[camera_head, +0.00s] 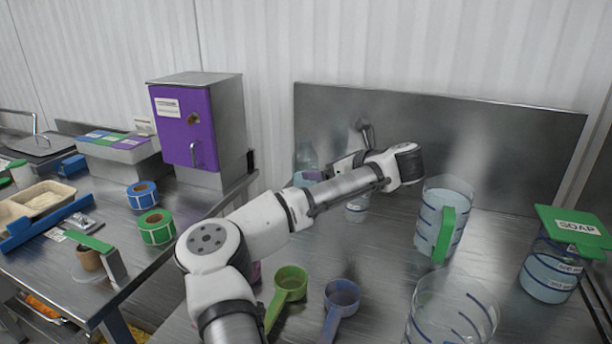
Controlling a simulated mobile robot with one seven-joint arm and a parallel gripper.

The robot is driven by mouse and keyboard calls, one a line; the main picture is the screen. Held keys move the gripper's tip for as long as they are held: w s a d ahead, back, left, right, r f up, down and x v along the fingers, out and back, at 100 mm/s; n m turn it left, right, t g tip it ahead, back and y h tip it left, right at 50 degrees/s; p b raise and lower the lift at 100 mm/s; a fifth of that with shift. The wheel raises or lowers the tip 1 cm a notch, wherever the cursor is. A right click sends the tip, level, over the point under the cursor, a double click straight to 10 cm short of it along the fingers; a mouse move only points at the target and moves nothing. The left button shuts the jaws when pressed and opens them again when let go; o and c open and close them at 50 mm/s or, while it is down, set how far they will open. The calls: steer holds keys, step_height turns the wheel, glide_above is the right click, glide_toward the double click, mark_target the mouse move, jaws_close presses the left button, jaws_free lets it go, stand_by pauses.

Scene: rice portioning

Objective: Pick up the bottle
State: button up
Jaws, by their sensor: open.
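A clear, pale bottle (307,158) stands at the back of the right-hand metal table, near the backsplash. Its lower part is partly hidden behind my arm. My gripper (330,170) is at the back of the same table, just right of the bottle, pointing left towards it. The gripper is open. The fingers are small and partly hidden by my forearm, so I cannot tell whether they touch the bottle or are around it.
A clear container (357,208) stands below my wrist. A pitcher with a green handle (446,225), a green-lidded soap jug (550,270) and another clear jug (450,310) stand right. Green (290,281) and blue (342,296) scoops lie in front. A purple-doored cabinet (188,125) stands left.

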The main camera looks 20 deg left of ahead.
steer(key=p+x, duration=0.2)
steer(key=x, duration=0.7)
steer(key=shift+w, duration=0.2)
steer(key=shift+d+f, duration=0.1)
steer(key=shift+c, duration=0.5)
steer(key=c, duration=1.2)
